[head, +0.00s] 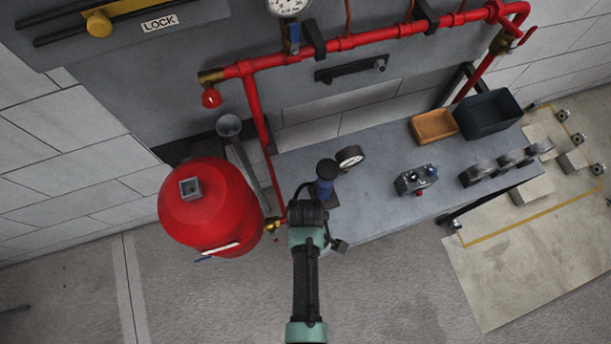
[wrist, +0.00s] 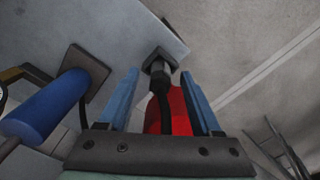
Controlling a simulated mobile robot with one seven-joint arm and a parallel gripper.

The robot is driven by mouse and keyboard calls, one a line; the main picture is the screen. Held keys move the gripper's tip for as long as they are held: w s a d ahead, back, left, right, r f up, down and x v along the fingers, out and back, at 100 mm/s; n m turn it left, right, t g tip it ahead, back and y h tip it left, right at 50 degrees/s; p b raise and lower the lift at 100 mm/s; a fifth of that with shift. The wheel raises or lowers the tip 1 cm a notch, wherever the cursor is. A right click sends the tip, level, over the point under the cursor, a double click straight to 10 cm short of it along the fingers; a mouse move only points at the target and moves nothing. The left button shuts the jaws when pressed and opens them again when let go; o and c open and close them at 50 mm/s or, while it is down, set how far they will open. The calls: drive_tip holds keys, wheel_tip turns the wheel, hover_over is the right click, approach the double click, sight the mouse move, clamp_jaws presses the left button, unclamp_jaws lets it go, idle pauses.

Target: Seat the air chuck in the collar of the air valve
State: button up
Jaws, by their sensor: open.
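My gripper (wrist: 160,76) is open, with one blue finger on each side in the wrist view. Between the fingertips in that picture is a dark and grey cylindrical part under a black square block (wrist: 157,61); it looks like the air chuck (wrist: 160,82), with a black hose below. I cannot tell whether the fingers reach around it in depth. The block also shows beside my wrist at the bench's front edge in the head view (head: 339,246). The red tank (head: 212,217) stands left of my gripper. A grey square collar (head: 190,188) is on its top, possibly the air valve's.
Red pipes (head: 390,33) run along the wall. A brass fitting (head: 271,224) is at the tank's right side. The front floor is clear.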

drive_tip(key=shift+f, duration=0.1)
clamp_jaws()
idle(0.3)
